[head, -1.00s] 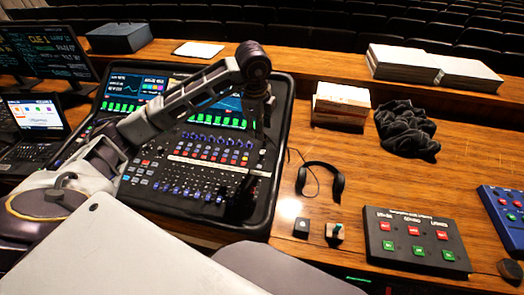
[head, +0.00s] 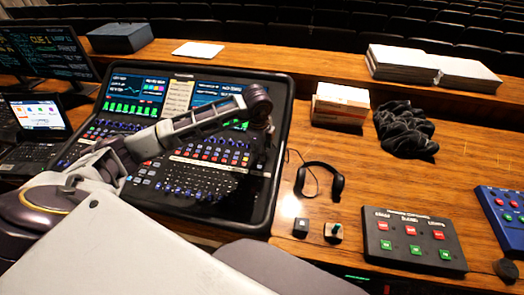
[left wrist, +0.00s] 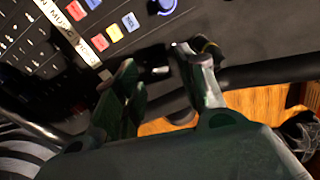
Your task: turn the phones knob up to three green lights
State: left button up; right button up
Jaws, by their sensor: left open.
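The mixing console (head: 284,110) lies on the wooden desk, its screens lit. My left arm reaches across it; in the head view the dark left gripper is hard to separate from the console's right side. In the left wrist view the left gripper (left wrist: 155,58) is open, its fingers apart over the dark console edge. A blue-ringed knob (left wrist: 167,4) is at the top edge of that view, beyond the fingertips and apart from them. I cannot read a phones label or tell which lights belong to the knob. My right gripper is not in view.
Headphones (head: 337,184) lie right of the console. A small box with a knob (head: 334,232), a grey button panel (head: 412,238) and a blue panel (head: 497,212) stand farther right. A dark crumpled cloth (head: 404,130) and a small stack (head: 341,104) lie behind them.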

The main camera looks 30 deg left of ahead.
pick_arm(q)
jog(key=shift+w+f, duration=0.15)
jog(key=shift+f, duration=1.05)
grip_shut()
